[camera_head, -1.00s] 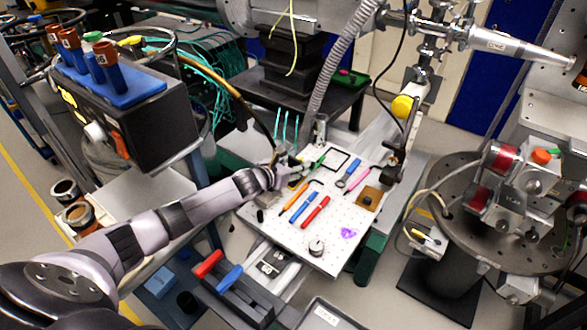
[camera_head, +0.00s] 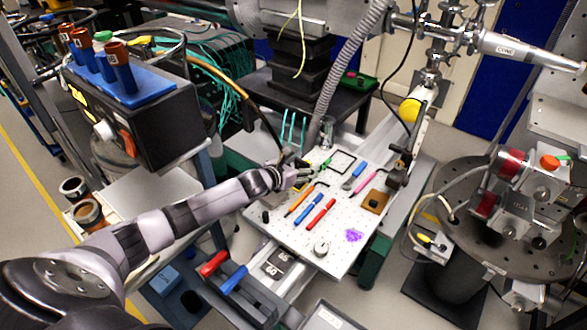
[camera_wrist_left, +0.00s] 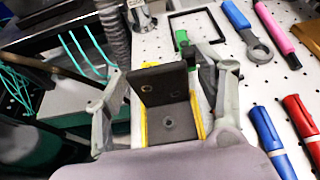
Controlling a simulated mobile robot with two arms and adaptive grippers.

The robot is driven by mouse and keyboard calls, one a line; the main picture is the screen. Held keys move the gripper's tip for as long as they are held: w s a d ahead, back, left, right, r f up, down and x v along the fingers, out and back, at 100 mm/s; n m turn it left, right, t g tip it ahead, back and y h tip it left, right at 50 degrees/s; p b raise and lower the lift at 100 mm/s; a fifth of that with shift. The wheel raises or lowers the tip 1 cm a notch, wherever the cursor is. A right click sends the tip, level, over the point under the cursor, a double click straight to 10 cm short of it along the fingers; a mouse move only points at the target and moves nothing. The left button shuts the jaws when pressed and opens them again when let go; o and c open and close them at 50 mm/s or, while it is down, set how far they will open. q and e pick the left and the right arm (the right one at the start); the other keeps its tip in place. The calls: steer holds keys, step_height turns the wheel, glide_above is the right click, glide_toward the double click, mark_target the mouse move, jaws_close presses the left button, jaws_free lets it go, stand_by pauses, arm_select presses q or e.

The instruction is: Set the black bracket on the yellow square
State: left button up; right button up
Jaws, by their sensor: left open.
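The black bracket (camera_wrist_left: 163,100) is an L-shaped plate with holes, seen in the left wrist view between my left gripper's fingers. Yellow edges of the yellow square (camera_wrist_left: 143,127) show on both sides of its foot, so the bracket appears to be over or on the square. I cannot tell whether its foot lies fully flat. My left gripper (camera_head: 302,173) is open at the left back of the white perforated board (camera_head: 345,235), with a finger on each side of the bracket. My right gripper is not in view.
A black square outline (camera_head: 343,162), a blue-handled wrench (camera_head: 354,170), a pink pen (camera_head: 366,181), a red pen (camera_head: 320,213) and a blue pen (camera_head: 308,210) lie nearby.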

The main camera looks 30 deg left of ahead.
arm_select(q)
steer(key=b+v, duration=0.1)
steer(key=v, duration=1)
steer(key=shift+a+f, duration=0.1)
steer(key=shift+f, duration=0.05)
steer(key=shift+s+r, duration=0.3)
steer(key=shift+s, duration=0.2)
